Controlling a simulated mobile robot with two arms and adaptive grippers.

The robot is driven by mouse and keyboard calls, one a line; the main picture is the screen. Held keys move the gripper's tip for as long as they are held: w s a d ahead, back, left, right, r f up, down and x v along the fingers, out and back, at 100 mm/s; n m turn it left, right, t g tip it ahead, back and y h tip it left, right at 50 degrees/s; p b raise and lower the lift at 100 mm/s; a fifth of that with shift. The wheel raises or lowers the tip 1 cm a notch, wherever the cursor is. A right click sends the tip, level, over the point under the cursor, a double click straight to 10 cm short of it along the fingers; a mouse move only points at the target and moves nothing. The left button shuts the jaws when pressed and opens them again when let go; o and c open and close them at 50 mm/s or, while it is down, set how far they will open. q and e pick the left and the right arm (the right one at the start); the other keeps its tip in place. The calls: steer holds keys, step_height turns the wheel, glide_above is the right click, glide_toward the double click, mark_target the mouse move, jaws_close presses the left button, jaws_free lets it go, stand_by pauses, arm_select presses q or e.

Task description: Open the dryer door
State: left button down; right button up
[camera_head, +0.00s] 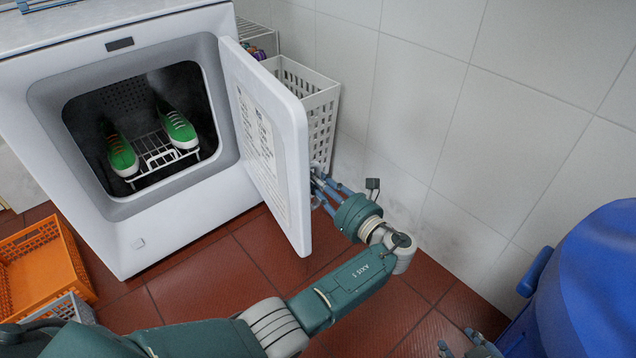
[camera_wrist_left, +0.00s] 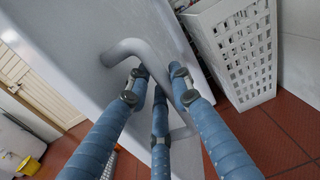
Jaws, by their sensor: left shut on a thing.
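The white dryer (camera_head: 180,230) stands at the left in the head view. Its door (camera_head: 268,140) is swung open on the right side. Inside the drum opening, a pair of green shoes (camera_head: 122,155) stands on a white wire rack (camera_head: 160,152). My left gripper (camera_head: 322,188) is at the outer face of the door, partly hidden behind its edge. In the left wrist view, the blue fingers (camera_wrist_left: 157,85) close around the grey door handle (camera_wrist_left: 128,48). My right gripper (camera_head: 470,345) shows only in part at the bottom edge; its jaws cannot be judged.
A white perforated basket (camera_head: 310,90) stands behind the door against the tiled wall. An orange crate (camera_head: 40,265) and a grey basket (camera_head: 62,308) are on the floor at left. A blue bin (camera_head: 590,290) is at the right. Red floor tiles are clear before the dryer.

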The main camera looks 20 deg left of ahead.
arm_select(q)
steer(key=shift+w+d, duration=0.15)
steer(key=shift+w, duration=0.05)
arm_select(e)
steer(key=shift+w+d+r, duration=0.1)
steer(key=shift+w+r, duration=0.15)
steer(key=shift+w, duration=0.3)
arm_select(q)
steer(key=c, duration=1.6)
jaws_free()
steer(key=shift+o, duration=0.2)
